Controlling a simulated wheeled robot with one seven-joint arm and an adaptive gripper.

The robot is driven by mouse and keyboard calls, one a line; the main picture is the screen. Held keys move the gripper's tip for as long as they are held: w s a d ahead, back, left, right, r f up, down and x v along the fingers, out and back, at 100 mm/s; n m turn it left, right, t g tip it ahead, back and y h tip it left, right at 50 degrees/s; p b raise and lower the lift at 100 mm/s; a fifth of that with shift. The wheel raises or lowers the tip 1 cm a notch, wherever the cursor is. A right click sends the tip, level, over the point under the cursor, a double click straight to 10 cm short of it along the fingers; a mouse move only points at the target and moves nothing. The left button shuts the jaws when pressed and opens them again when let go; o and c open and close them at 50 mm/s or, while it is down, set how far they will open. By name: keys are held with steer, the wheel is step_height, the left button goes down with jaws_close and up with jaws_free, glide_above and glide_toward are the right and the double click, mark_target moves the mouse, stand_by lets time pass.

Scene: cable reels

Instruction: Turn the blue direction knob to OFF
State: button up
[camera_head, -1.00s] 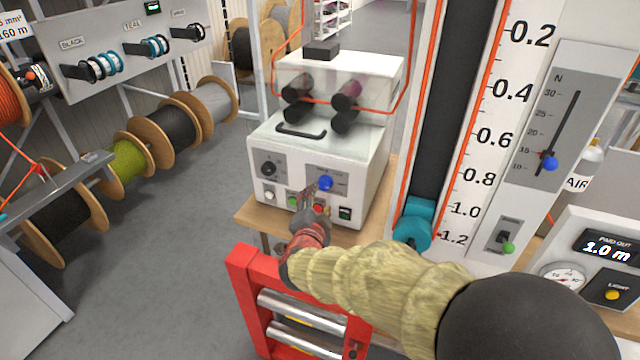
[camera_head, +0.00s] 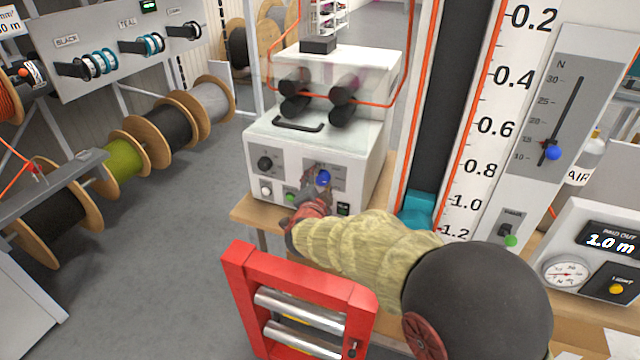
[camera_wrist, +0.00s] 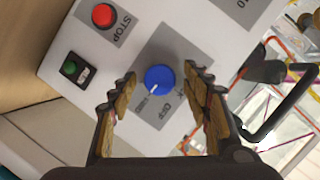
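The blue direction knob (camera_head: 323,178) sits on a grey plate at the front of the white machine (camera_head: 355,150). In the wrist view the knob (camera_wrist: 160,78) is round, with a white pointer mark toward its lower left edge. In the head view my gripper (camera_head: 318,190) is at the panel just below the knob and partly covers the plate.
The red STOP button (camera_wrist: 104,15) and a green-lit switch (camera_wrist: 72,68) sit close by on the panel. A black dial (camera_head: 265,163) is to the left. A black handle (camera_head: 298,125) lies on top. A red frame (camera_head: 300,305) stands below my arm.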

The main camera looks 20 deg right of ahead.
steer(key=shift+c, duration=1.2)
steer(key=c, duration=0.9)
steer(key=shift+o, duration=0.2)
steer(key=shift+r+n+p, duration=0.15)
steer(key=shift+n+p, duration=0.15)
steer(key=shift+p, duration=0.9)
steer(key=shift+a+p, duration=0.1)
steer(key=shift+p, duration=0.6)
steer(key=n+g+h+p, duration=0.1)
steer(key=n+p, duration=0.1)
steer(key=p, duration=0.4)
steer(key=shift+r, duration=0.15)
steer(key=n+g+h+p, duration=0.1)
steer(key=n+p, duration=0.1)
steer(key=p, duration=0.5)
steer(key=shift+w+a+n+p, duration=0.1)
steer(key=shift+n+p, duration=0.2)
steer(key=shift+n, duration=0.1)
steer(key=shift+f+n+g+p, duration=0.2)
steer(key=shift+n+g+p, duration=0.15)
steer(key=shift+p, duration=0.7)
steer(key=shift+h, duration=0.3)
